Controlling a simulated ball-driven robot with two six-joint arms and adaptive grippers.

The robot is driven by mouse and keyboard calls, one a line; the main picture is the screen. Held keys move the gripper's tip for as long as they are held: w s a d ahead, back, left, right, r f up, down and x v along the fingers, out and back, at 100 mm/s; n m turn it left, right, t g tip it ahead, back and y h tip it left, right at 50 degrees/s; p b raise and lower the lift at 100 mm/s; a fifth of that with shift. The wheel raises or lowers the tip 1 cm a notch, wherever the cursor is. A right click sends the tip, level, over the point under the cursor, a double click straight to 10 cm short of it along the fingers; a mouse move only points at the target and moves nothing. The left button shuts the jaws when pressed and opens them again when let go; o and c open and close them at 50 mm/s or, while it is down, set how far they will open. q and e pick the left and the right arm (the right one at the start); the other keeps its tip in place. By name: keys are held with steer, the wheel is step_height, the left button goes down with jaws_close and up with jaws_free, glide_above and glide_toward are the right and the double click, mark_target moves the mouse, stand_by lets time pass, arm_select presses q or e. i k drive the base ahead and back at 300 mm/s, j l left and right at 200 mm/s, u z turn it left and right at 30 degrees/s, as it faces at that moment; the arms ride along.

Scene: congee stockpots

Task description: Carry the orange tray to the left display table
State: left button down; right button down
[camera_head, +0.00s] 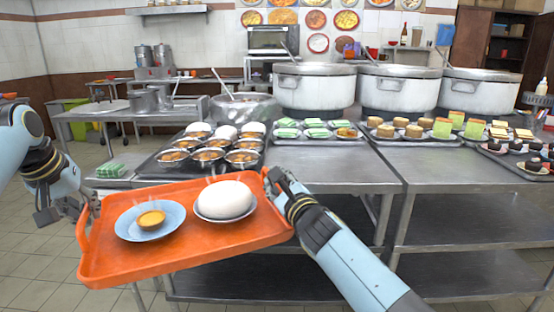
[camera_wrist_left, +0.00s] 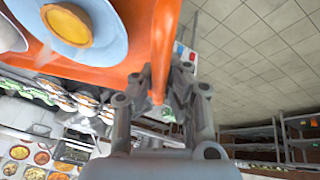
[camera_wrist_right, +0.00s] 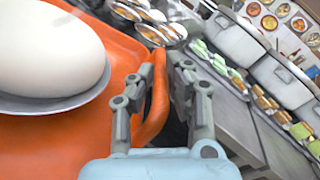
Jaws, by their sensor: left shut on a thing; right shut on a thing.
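The orange tray (camera_head: 180,258) is held up in front of the steel table, slightly tilted in the picture. On it are a blue plate (camera_head: 127,230) with a small yellow tart (camera_head: 151,219), and a large white bun (camera_head: 224,198) on a plate. My left gripper (camera_head: 84,206) is shut on the tray's left handle, as the left wrist view (camera_wrist_left: 158,85) shows. My right gripper (camera_head: 272,184) is shut on the tray's right handle, seen between the fingers in the right wrist view (camera_wrist_right: 160,75). I cannot tell which table is the left display table.
A steel table (camera_head: 330,172) ahead bears a tray of bowls and buns (camera_head: 150,167), green-topped food and large stockpots (camera_head: 315,88). A second table (camera_head: 450,178) stands to the right with food trays. Tiled floor (camera_head: 25,225) is open at the left.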

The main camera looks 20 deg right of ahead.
mark_target(331, 163)
steer(key=i+l+z, duration=0.2)
steer(key=z, duration=0.2)
steer(key=i+l+z, duration=0.1)
steer(key=i+z, duration=0.15)
steer(key=z, duration=0.15)
steer(key=i+l, duration=0.15)
steer(key=i, duration=0.35)
steer(key=i+l, duration=0.15)
steer(key=i, duration=0.3)
